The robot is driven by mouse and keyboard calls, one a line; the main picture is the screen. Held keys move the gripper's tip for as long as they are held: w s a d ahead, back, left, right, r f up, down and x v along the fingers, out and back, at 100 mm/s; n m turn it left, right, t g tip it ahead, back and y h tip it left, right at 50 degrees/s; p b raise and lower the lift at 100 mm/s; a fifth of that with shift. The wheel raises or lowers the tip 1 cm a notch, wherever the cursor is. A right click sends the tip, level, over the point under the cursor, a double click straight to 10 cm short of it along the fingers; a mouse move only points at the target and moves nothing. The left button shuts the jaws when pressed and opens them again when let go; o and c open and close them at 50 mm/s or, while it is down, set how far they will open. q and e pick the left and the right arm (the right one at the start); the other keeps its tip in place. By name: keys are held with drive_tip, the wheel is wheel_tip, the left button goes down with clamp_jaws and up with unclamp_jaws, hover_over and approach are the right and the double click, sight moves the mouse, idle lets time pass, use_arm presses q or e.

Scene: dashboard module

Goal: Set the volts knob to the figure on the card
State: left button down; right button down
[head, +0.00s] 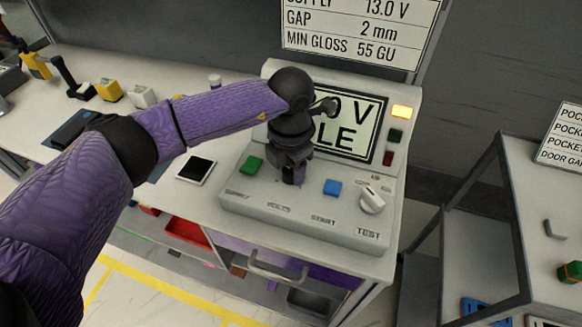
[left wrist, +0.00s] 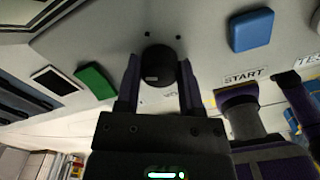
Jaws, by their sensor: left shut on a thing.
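The card (head: 355,33) on the back wall reads supply 13.0 V, gap 2 mm and min gloss 55 GU; its top is cut off. My left gripper (head: 292,176) reaches down onto the sloped console, above the VOLTS label. In the left wrist view it (left wrist: 160,82) is shut on the round black volts knob (left wrist: 161,63), one finger on each side. A pale mark shows on the knob. The arm hides the knob in the head view and covers part of the display (head: 352,132), where only "0 V" and "LE" can be read. My right gripper is not in view.
The console (head: 240,203) also has a green button (head: 251,165), a blue START button (head: 332,187) and a white TEST knob (head: 372,200). An amber lamp (head: 402,111) is lit beside the display. A tablet (head: 196,169) lies left of the console. A drawer handle (head: 277,268) juts below.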

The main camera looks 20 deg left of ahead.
use_arm(q)
drive_tip(key=m+b, duration=0.2)
drive_tip(key=m, duration=0.4)
drive_tip(key=shift+f, duration=0.1)
drive_tip(key=m+b, duration=0.1)
drive_tip(key=m, duration=0.2)
drive_tip(key=m+b, duration=0.1)
drive_tip(key=m, duration=0.2)
drive_tip(key=m+b, duration=0.2)
drive_tip(key=m, duration=0.4)
drive_tip(key=m+b, duration=0.1)
drive_tip(key=m, duration=0.2)
drive_tip(key=shift+m+b, duration=0.75)
drive_tip(key=shift+m, duration=1.15)
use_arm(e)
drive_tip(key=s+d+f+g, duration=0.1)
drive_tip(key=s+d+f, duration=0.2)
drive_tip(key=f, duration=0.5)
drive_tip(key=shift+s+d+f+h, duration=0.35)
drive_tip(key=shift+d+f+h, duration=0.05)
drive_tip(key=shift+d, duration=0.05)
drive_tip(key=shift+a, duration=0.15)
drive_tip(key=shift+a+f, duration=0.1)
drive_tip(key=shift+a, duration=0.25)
